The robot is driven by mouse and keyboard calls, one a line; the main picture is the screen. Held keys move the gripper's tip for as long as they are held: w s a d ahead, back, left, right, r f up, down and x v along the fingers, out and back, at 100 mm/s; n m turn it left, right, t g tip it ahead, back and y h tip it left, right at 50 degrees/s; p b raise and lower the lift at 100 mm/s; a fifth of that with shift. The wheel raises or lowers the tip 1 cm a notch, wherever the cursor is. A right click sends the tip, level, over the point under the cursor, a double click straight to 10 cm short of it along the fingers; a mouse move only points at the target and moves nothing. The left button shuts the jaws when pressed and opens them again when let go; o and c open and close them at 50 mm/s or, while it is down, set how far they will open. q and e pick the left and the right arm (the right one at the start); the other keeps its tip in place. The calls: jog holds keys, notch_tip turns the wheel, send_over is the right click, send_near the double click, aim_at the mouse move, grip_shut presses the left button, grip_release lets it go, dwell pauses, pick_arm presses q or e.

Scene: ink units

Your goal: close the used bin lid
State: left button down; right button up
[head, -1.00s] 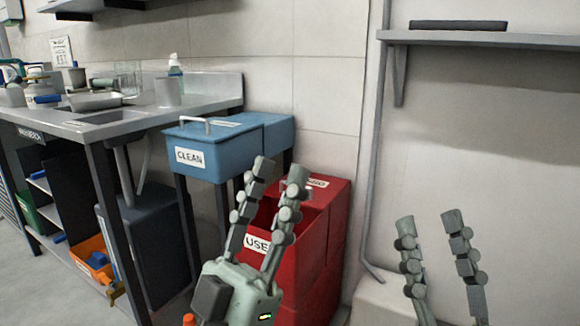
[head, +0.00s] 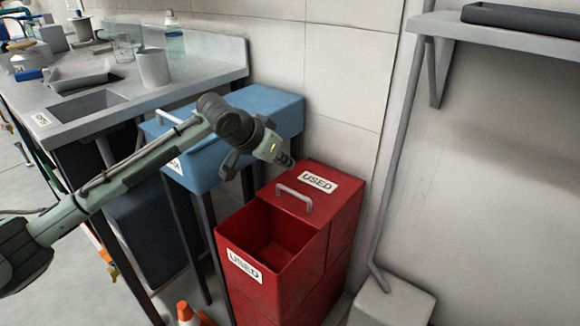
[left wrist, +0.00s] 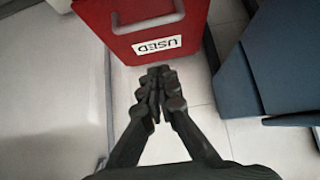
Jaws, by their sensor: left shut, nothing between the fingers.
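The red used bin (head: 288,285) stands on the floor, its front half uncovered so that the inside shows. Its red lid (head: 335,205), with a grey handle and a USED label, lies over the back half. The lid also shows at the top of the left wrist view (left wrist: 195,20). My left gripper (head: 289,162) is over the lid's back left edge, by the blue bin. In the left wrist view its fingers (left wrist: 157,73) are together and empty, just short of the lid's edge; whether they touch it I cannot tell. My right gripper is out of view.
A blue bin (head: 265,103) on legs stands close left of the used bin, under my left arm. A steel sink bench (head: 200,62) is at the left. A wall shelf (head: 520,38) is at upper right. A pale block (head: 392,302) is at the lower right.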

pick_arm(q)
send_over(295, 199)
jog(key=w+d, duration=0.2)
jog(key=f, duration=0.4)
jog(key=f+b, duration=0.1)
jog(key=f, duration=0.2)
jog(key=shift+a, duration=0.25)
jog(key=shift+s+a+f, duration=0.15)
jog(key=shift+a+f, duration=0.05)
jog(key=shift+s+a+f, duration=0.15)
jog(key=shift+s+a, duration=0.45)
jog(key=shift+s, duration=0.3)
jog(key=shift+s+a+f, duration=0.1)
jog(key=shift+s+a, duration=0.2)
jog(key=shift+s, duration=0.2)
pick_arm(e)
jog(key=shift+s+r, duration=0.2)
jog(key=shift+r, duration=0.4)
pick_arm(q)
jog(key=shift+p, duration=0.3)
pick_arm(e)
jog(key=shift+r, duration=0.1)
